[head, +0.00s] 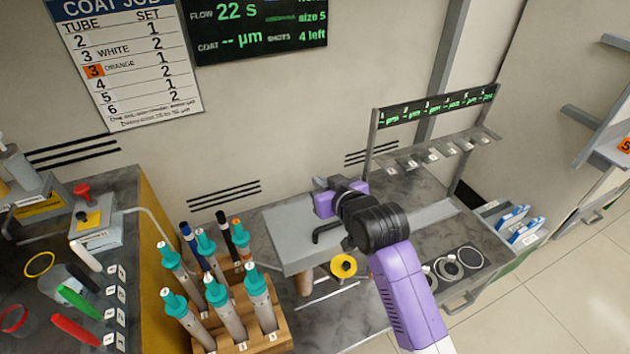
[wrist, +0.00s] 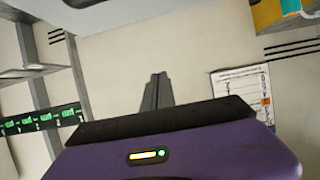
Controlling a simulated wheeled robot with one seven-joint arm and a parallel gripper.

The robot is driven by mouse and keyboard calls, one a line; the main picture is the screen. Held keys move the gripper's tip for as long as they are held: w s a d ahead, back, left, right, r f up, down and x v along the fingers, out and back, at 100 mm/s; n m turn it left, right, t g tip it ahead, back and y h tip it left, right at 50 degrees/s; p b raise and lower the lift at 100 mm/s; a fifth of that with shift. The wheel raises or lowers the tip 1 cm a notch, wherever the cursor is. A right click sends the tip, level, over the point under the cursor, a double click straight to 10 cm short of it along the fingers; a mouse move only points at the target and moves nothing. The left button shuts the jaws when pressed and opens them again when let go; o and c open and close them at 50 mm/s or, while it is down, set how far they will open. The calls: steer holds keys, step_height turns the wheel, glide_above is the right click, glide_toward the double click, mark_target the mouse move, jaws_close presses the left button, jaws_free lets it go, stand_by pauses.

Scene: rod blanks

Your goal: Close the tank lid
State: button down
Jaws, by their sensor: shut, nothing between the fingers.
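A flat light grey panel (head: 295,240), which looks like the tank lid, is over the bench in the middle of the head view. A dark bent handle (head: 325,231) shows at its right side. My arm covers part of the panel's right end, and I cannot tell its exact tilt. My gripper (head: 320,184) is at the panel's far right edge, shut and empty; I cannot tell whether it touches the panel. In the wrist view the shut fingers (wrist: 153,92) point toward the wall, with nothing between them. The tank's opening is not visible.
A wooden rack (head: 240,335) of teal-capped tubes stands left of the panel. A yellow ring-shaped part (head: 343,265) and a brown cylinder (head: 304,281) are just in front of it. A hook rack with a display (head: 440,108) stands to the right. The wall is close behind.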

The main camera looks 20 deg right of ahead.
mark_target(334, 244)
steer(key=s+f+t+b, duration=0.3)
steer(key=s+f+b, duration=0.1)
steer(key=b, duration=0.4)
steer(key=shift+s, duration=0.2)
steer(key=s+f+t+b, duration=0.1)
steer(key=b, duration=0.2)
steer(key=s+f+t+b, duration=0.1)
steer(key=b, duration=0.3)
steer(key=shift+s+f, duration=0.15)
steer(key=shift+f, duration=0.2)
steer(key=s+f+t+b, duration=0.1)
steer(key=b, duration=0.4)
steer(key=shift+s+f+t+b, duration=0.15)
steer(key=shift+f+t+b, duration=0.05)
steer(key=shift+t+b, duration=0.1)
steer(key=shift+s+f, duration=0.1)
step_height(334, 244, up, 5)
steer(key=p, duration=0.4)
steer(key=s+f+b, duration=0.2)
steer(key=s, duration=0.7)
